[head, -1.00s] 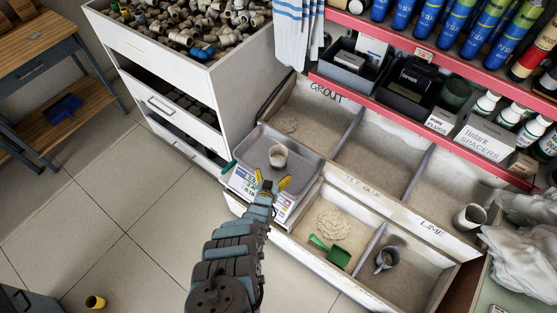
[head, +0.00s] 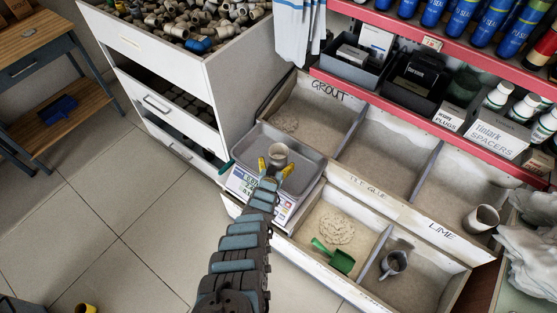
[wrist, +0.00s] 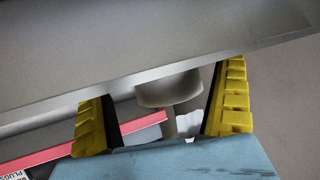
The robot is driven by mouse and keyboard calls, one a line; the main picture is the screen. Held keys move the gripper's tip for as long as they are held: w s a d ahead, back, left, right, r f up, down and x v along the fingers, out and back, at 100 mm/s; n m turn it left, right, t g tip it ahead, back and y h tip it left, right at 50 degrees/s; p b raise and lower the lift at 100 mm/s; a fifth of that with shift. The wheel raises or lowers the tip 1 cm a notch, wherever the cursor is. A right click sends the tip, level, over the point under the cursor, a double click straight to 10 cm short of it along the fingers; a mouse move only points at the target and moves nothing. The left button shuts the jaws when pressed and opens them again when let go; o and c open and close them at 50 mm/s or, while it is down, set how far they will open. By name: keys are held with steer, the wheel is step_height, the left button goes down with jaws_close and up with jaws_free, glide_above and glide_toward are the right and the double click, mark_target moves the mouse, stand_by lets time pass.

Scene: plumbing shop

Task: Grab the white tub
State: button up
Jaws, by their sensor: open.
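A whitish tub (head: 278,155) stands upright in the grey tray (head: 305,150) of the scale, below the GROUT bin. My gripper (head: 275,170) is open, its yellow fingers just on the near side of the tub, one toward its left and one toward its right. In the wrist view, which looks upside down, the tub (wrist: 168,94) shows in the gap between the two fingers, closer to the right one. I cannot tell whether either finger touches it. The scale's display (head: 247,188) is partly behind my arm.
A white drawer cabinet (head: 180,90) rises left of the scale, and a red-edged shelf (head: 425,120) hangs behind.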

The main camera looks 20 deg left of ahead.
mark_target(276, 164)
steer(key=shift+w+a+f+b, duration=0.15)
steer(key=shift+w+f+b, duration=0.5)
steer(key=shift+b, duration=0.6)
steer(key=shift+w+a+f+b, duration=0.15)
steer(key=shift+w+f+b, duration=0.45)
steer(key=shift+b, duration=0.65)
steer(key=shift+w+a+b, duration=0.15)
steer(key=shift+w+b, duration=0.8)
steer(key=shift+b, duration=0.1)
steer(key=shift+r, duration=0.1)
steer(key=c, duration=1.1)
